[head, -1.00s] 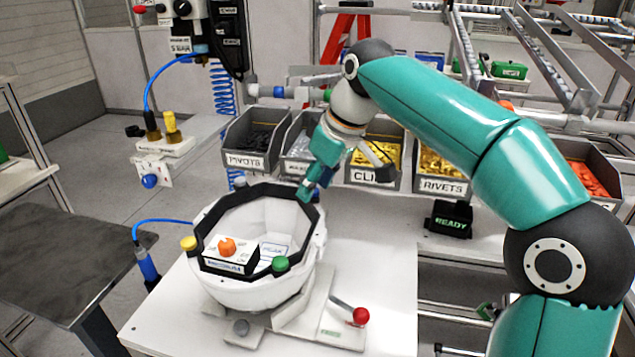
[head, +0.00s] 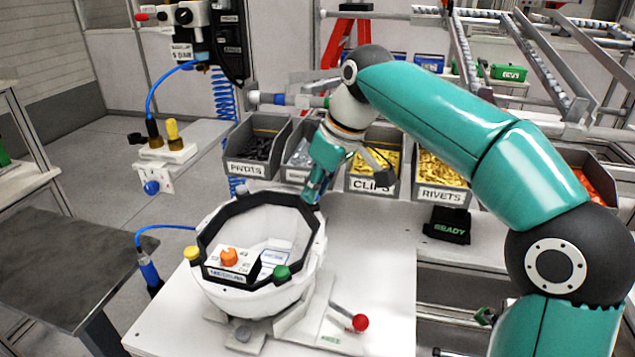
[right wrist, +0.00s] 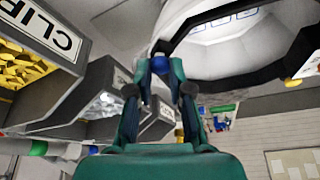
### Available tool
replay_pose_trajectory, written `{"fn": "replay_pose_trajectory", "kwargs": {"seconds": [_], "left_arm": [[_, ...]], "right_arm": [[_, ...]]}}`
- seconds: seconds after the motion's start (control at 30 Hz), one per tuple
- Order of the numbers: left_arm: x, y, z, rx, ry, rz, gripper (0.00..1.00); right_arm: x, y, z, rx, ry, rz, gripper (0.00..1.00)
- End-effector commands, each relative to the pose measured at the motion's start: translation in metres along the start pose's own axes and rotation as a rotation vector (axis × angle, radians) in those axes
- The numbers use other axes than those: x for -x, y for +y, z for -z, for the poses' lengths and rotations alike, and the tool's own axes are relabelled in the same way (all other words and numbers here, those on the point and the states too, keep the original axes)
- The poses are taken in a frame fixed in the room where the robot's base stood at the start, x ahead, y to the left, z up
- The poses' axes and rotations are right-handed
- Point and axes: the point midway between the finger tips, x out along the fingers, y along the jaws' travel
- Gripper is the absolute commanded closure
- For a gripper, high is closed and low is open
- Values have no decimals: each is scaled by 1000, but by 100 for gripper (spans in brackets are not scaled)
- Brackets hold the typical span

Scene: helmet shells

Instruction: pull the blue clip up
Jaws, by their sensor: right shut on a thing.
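The white helmet shell (head: 262,300) with a black rim sits on a fixture on the white table. My right gripper (head: 312,193) points down at the right far part of the rim. It is shut on a small blue clip, which shows between the fingertips in the right wrist view (right wrist: 160,63). The fingers hide much of the clip, and I cannot tell whether it is raised from the rim. My left gripper is not in view.
Bins of pivots (head: 252,148), clips (head: 372,184) and rivets (head: 441,194) stand behind the shell. A red-knobbed lever (head: 360,323) and a black READY box (head: 448,226) are to the right.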

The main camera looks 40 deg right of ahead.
Motion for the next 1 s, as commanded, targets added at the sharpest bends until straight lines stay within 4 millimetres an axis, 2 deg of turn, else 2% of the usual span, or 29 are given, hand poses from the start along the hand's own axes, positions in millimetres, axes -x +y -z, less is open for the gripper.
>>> {"fn": "replay_pose_trajectory", "kwargs": {"seconds": [0.23,0.27,0.4,0.77,0.87,1.0], "left_arm": [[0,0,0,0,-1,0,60],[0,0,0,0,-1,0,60],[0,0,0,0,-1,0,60],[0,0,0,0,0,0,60],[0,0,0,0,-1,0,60],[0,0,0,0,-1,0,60]], "right_arm": [[4,1,3,-1,17,-6,100],[4,1,3,-1,17,-6,76],[4,1,2,-1,14,-5,54],[5,0,2,0,10,-3,54],[12,0,2,1,12,-4,54],[33,0,3,1,14,-5,54]]}}
